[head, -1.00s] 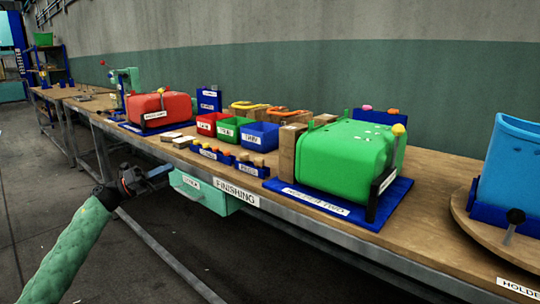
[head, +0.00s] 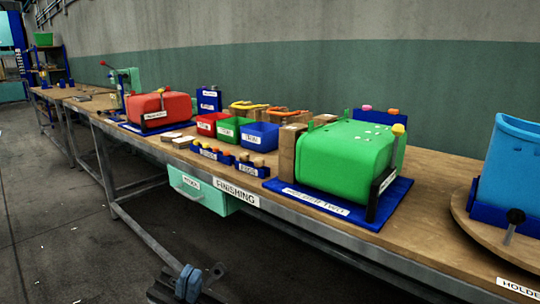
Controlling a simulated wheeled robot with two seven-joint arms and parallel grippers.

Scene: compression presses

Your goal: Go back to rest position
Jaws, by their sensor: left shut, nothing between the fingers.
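My left gripper (head: 187,283) shows at the bottom edge, left of centre, in the head view. Its blue fingertips are together with nothing between them. It is below and in front of the workbench (head: 300,222), apart from it. The rest of my left arm is hidden below the frame. My right gripper is not in view.
A turquoise drawer (head: 203,190) labelled at its front hangs under the bench edge. On the bench stand a red press (head: 160,106), red, green and blue bins (head: 259,136), a green machine (head: 345,152) and a blue container (head: 512,165). The floor at left is clear.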

